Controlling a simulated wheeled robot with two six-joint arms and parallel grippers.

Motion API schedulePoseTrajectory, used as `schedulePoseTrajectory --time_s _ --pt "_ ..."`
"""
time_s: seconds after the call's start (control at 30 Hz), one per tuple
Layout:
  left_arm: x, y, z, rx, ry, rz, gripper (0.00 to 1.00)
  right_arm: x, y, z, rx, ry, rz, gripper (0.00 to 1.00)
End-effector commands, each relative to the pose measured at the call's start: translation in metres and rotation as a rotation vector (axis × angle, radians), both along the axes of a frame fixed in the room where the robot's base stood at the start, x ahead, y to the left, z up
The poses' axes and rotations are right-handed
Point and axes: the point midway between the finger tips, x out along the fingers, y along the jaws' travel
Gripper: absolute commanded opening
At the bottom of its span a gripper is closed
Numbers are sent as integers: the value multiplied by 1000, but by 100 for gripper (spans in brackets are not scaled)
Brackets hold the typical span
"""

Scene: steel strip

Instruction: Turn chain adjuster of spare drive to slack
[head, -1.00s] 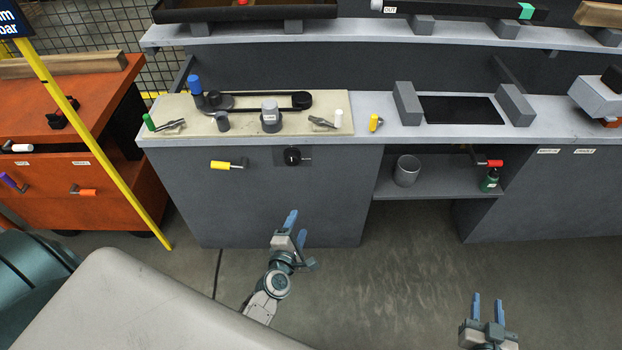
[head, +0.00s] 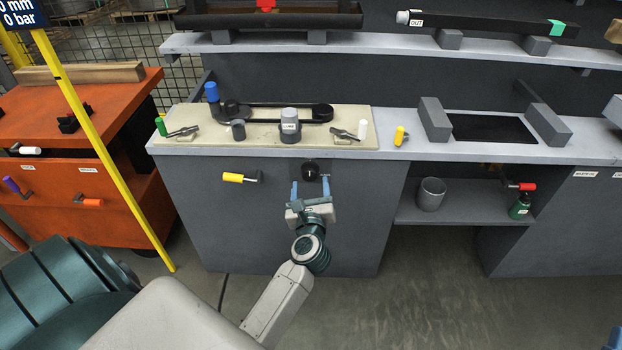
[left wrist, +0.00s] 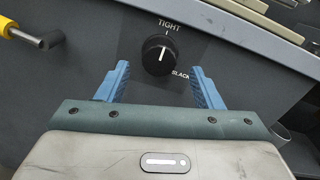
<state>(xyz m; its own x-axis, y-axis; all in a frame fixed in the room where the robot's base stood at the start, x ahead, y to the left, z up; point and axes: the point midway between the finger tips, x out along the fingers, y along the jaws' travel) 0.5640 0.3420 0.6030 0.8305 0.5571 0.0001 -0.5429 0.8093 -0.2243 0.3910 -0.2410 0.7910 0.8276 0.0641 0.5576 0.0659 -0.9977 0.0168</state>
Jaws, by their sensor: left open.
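The chain adjuster is a round black knob (head: 311,170) on the grey cabinet front, below the drive plate. In the left wrist view the knob (left wrist: 158,55) sits under the word TIGHT, with SLACK at its lower right. The spare drive (head: 270,112) lies on the beige plate above.
A yellow-handled lever (head: 240,178) sticks out left of the knob. The bench top (head: 450,150) overhangs above. A grey cup (head: 430,194) stands on the shelf at right. A yellow pole (head: 110,150) stands at left. The floor in front is free.

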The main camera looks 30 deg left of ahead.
Motion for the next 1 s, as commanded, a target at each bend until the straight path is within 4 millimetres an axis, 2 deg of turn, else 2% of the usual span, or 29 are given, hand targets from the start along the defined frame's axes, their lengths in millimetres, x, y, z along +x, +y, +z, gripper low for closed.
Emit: schedulePoseTrajectory --time_s 0.1,0.23,0.6,0.83,1.0 --pt "16 11 0 3 -1 0 60 -1 0 2 -2 -18 -1 36" --pt "26 18 0 2 0 0 60 -2 0 6 -4 -41 0 36" --pt "30 21 -1 0 2 1 60 -3 0 8 -5 -51 0 36" --pt "30 21 0 0 2 1 16 -3 0 8 -5 -51 0 36" --pt "30 20 0 3 4 1 16 -2 0 8 -5 -48 0 36"
